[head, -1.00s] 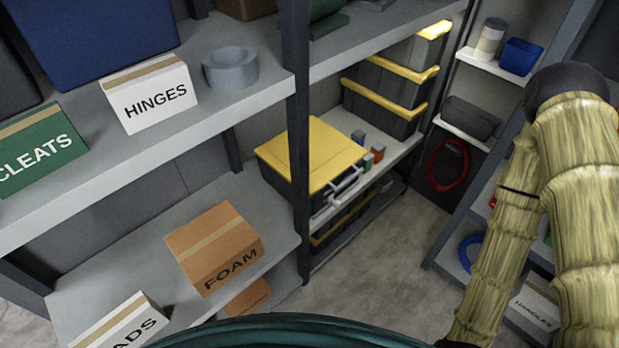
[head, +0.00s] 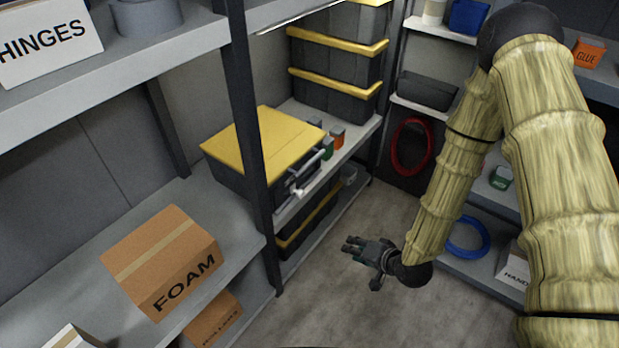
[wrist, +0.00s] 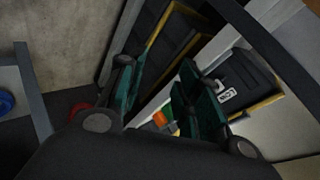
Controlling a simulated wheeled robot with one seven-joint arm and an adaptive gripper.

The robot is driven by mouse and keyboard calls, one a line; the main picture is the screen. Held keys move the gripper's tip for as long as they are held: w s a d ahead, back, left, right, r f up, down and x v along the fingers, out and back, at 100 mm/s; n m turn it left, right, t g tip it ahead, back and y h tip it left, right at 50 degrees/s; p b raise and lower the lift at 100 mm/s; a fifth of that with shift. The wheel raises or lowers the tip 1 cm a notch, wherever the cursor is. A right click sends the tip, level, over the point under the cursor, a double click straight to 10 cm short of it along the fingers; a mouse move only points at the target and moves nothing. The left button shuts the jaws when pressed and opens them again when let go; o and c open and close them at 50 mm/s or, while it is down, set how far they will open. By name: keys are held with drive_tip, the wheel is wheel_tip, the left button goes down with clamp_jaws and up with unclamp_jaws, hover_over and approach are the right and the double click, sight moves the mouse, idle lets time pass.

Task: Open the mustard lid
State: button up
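The mustard lid (head: 262,142) lies flat and closed on a dark bin (head: 240,183) on the middle shelf, beyond the black shelf post. Grey handles or latches (head: 308,172) show on the bin's aisle-facing side. My gripper (head: 352,250) is out over the aisle floor, right of the bin and apart from it, pointing left. In the wrist view my gripper's dark green fingers (wrist: 156,78) are spread, with nothing held between them.
The black shelf post (head: 250,120) stands in front of the lid's near edge. Small boxes (head: 337,136) sit beside the bin. Stacked yellow-rimmed bins (head: 335,72) stand behind. A FOAM box (head: 165,262) is on the near shelf. The aisle floor (head: 335,300) is clear.

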drive_tip(key=w+a+r+m+t+y+b, duration=0.1)
drive_tip(key=w+a+t+y+b, duration=0.1)
drive_tip(key=w+b, duration=0.35)
drive_tip(key=w+a+r+m+t+y+b, duration=0.1)
drive_tip(key=w+a+r+y+b, duration=0.1)
drive_tip(key=w+y+b, duration=0.3)
drive_tip(key=t+y+b, duration=0.1)
drive_tip(key=y+b, duration=0.3)
drive_tip(key=b, duration=0.4)
approach(310, 163)
drive_tip(key=b+x, duration=0.1)
drive_tip(key=x, duration=0.2)
drive_tip(key=b+x, duration=0.1)
drive_tip(key=x, duration=0.3)
drive_tip(key=b+x, duration=0.1)
drive_tip(key=x, duration=0.2)
drive_tip(key=shift+w+f, duration=0.35)
clamp_jaws()
